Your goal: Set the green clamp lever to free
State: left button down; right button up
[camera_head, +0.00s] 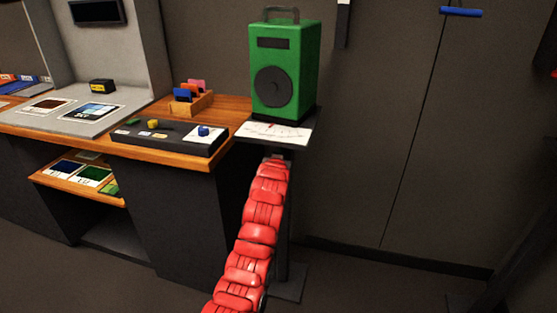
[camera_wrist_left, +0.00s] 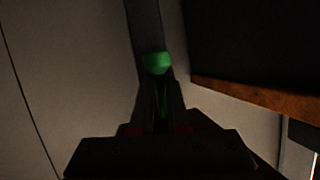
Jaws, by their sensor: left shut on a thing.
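The green clamp lever (camera_wrist_left: 156,63) shows in the left wrist view as a rounded green end, with a darker green strip running down between my fingers. My left gripper (camera_wrist_left: 160,90) is shut on it, with the green end showing beyond the fingertips. Behind it is a dark upright post (camera_wrist_left: 145,25). In the head view my red arm reaches up to the post (camera_head: 283,245) just under the speaker's shelf; the gripper and lever are hidden there. The lever's exact angle and any position marks cannot be made out. My right gripper is not in view.
A green speaker box (camera_head: 298,65) stands on the shelf with a white dial card (camera_head: 262,131). Left of it is a wooden desk (camera_head: 228,137) with a dark control panel (camera_head: 170,138) and a card holder (camera_head: 192,104). The floor to the right is mostly clear.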

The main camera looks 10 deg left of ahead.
pick_arm(q)
jog(key=c, duration=0.9)
grip_release()
jog(key=shift+r, duration=0.1)
jog(key=p+v, duration=0.1)
jog(key=v, duration=1.6)
jog(key=shift+s+d+p, duration=0.1)
jog(key=shift+s+p, duration=0.05)
jog(key=shift+p, duration=0.2)
